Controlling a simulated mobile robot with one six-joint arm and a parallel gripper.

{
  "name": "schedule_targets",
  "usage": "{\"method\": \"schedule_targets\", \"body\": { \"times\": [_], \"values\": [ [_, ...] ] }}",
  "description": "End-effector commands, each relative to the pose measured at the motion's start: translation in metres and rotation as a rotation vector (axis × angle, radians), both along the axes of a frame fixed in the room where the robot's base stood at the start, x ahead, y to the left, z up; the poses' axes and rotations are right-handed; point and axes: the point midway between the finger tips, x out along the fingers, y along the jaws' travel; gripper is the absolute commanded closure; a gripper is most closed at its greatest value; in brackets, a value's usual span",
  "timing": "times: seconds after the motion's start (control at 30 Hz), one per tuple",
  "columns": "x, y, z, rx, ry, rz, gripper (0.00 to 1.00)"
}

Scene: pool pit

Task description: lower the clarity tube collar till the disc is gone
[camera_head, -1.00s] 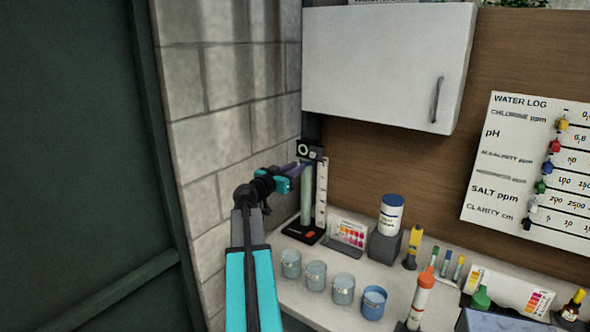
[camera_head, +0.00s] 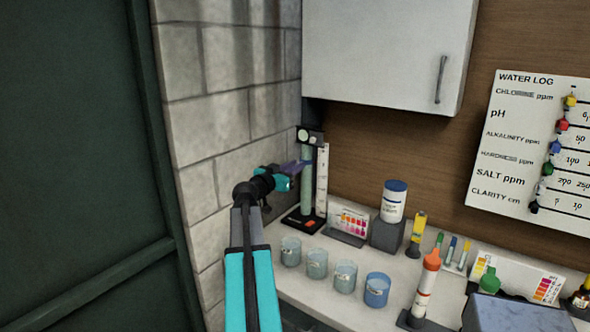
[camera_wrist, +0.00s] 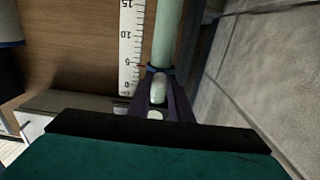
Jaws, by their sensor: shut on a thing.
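The clarity tube (camera_head: 307,194) is a pale green upright cylinder on a black base (camera_head: 303,222), under a black head (camera_head: 310,136) with a pale round face. It also shows in the wrist view (camera_wrist: 167,32). My gripper (camera_head: 302,166) reaches it from the left at the upper part of the tube. In the wrist view my gripper (camera_wrist: 158,88) is shut on the dark blue collar (camera_wrist: 160,69) around the tube. A pale rounded shape shows between the fingers; I cannot tell whether it is the disc.
A white scale (camera_head: 322,178) stands right of the tube, also in the wrist view (camera_wrist: 132,45). A block wall (camera_head: 235,110) is close on the left. Several beakers (camera_head: 345,277) stand in front on the counter. A cabinet (camera_head: 385,45) hangs above right.

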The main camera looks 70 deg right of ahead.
Motion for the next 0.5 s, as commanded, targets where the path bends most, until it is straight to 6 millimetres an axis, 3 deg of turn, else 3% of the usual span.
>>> {"method": "schedule_targets", "body": {
  "times": [0.43, 0.47, 0.5],
  "values": [
    [-0.0004, 0.0004, -0.0037, 0.002, -0.001, -0.001, 1.00],
    [-0.0004, 0.0004, -0.0037, 0.002, -0.001, -0.001, 0.77],
    [-0.0004, 0.0004, -0.0036, 0.002, -0.001, -0.001, 0.70]
  ]
}}
